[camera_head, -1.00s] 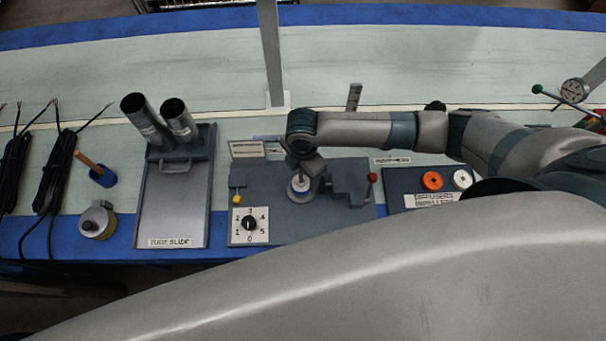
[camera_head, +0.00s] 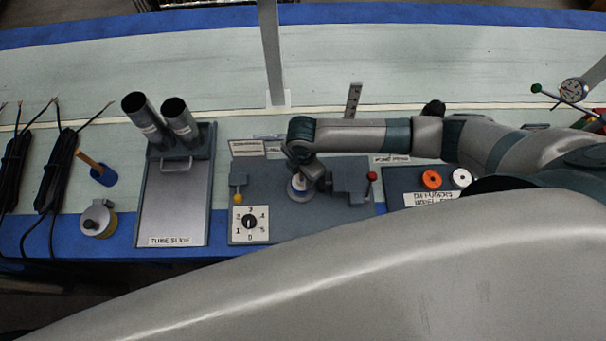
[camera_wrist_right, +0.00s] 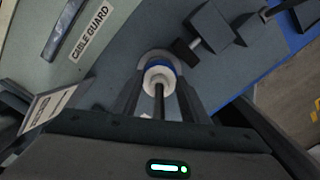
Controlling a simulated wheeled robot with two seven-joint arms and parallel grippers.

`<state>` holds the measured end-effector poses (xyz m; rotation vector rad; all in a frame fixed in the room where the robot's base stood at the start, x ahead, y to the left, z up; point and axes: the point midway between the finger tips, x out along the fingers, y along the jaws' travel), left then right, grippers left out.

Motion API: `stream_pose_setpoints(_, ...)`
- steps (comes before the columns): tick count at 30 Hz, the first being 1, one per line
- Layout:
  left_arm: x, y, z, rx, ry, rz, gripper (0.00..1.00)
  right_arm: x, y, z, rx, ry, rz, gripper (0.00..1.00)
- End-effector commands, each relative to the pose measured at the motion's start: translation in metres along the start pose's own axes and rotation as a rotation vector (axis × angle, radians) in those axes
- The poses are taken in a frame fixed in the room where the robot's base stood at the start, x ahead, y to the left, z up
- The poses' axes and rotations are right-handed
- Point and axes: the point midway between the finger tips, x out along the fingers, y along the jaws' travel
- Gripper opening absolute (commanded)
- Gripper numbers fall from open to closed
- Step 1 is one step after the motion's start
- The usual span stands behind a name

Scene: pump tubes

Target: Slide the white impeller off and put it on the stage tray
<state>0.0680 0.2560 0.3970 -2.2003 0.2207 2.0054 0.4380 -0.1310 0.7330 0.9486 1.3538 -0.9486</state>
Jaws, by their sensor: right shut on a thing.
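The white impeller (camera_wrist_right: 152,76) is a small white ring on a dark upright shaft (camera_wrist_right: 159,103), with a blue ring (camera_wrist_right: 160,61) directly beyond it in the right wrist view. In the head view the white piece (camera_head: 298,182) shows on the grey fixture (camera_head: 345,215), partly hidden by my wrist. My right gripper (camera_wrist_right: 160,84) is shut on the white impeller, with one finger on each side of it. A dark tray (camera_head: 394,184) with an orange disc (camera_head: 432,179) and a white disc (camera_head: 461,178) stands to the right. My left gripper is not in view.
A numbered dial (camera_head: 249,223) and a red-knobbed lever (camera_head: 372,177) flank the shaft on the fixture. The tube slide (camera_head: 172,215) with two dark tubes stands to the left. My large grey arm link fills the foreground. The table beyond the fixture is mostly clear.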

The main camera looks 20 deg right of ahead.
Motion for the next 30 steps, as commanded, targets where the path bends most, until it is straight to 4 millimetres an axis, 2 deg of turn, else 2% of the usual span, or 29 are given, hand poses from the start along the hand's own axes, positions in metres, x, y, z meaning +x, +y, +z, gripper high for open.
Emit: stream_pose_setpoints(30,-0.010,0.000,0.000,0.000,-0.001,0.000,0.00,-0.008,0.000,0.000,0.000,0.000,0.000,0.08)
